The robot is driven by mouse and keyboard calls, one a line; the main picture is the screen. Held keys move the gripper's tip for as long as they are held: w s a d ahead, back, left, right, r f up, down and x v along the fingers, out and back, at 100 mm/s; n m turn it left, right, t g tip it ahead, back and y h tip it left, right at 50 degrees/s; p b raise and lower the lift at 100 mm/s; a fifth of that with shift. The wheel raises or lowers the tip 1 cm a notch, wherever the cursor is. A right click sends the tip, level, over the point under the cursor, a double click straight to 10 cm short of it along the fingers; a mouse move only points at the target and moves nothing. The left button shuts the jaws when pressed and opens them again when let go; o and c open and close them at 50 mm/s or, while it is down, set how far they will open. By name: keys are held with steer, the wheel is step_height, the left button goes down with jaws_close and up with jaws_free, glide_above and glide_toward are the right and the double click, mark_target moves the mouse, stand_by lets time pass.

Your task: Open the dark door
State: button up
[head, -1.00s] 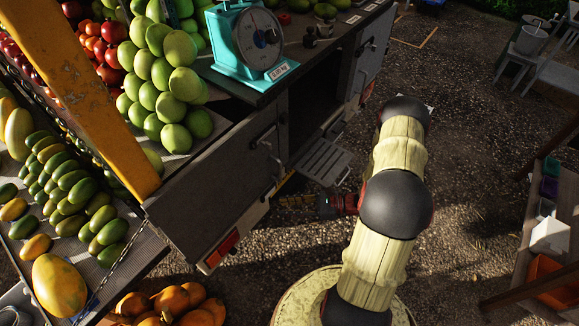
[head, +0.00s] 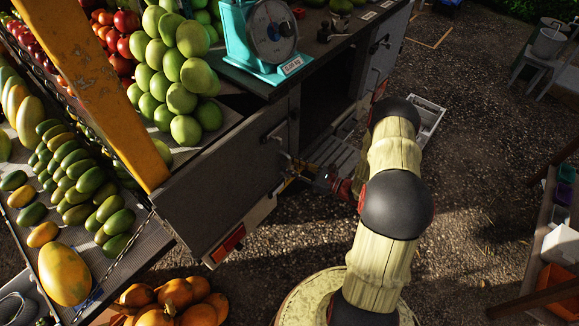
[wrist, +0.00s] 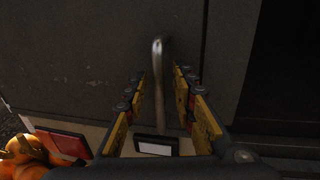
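The dark door (head: 225,185) is a flat grey-black panel on the truck's side, below the fruit shelf. It also fills the upper part of the wrist view (wrist: 90,55). Its metal handle (wrist: 158,70) stands upright in the wrist view and shows small near the door's right edge in the head view (head: 273,141). My gripper (wrist: 157,88) is open, with one finger on each side of the handle. I cannot tell whether a finger touches it. In the head view my gripper (head: 297,168) is small and partly in shadow, close to the door.
An open dark compartment (head: 322,95) lies right of the door. A second door with a handle (head: 380,44) is farther right. A teal scale (head: 262,40) stands above. Orange pumpkins (head: 170,300) sit at the lower left. The gravel ground (head: 470,170) at right is mostly clear.

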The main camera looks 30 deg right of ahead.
steer(key=shift+w+a, duration=0.15)
steer(key=shift+w, duration=0.1)
steer(key=shift+c, duration=0.5)
jaws_close()
stand_by(0.4)
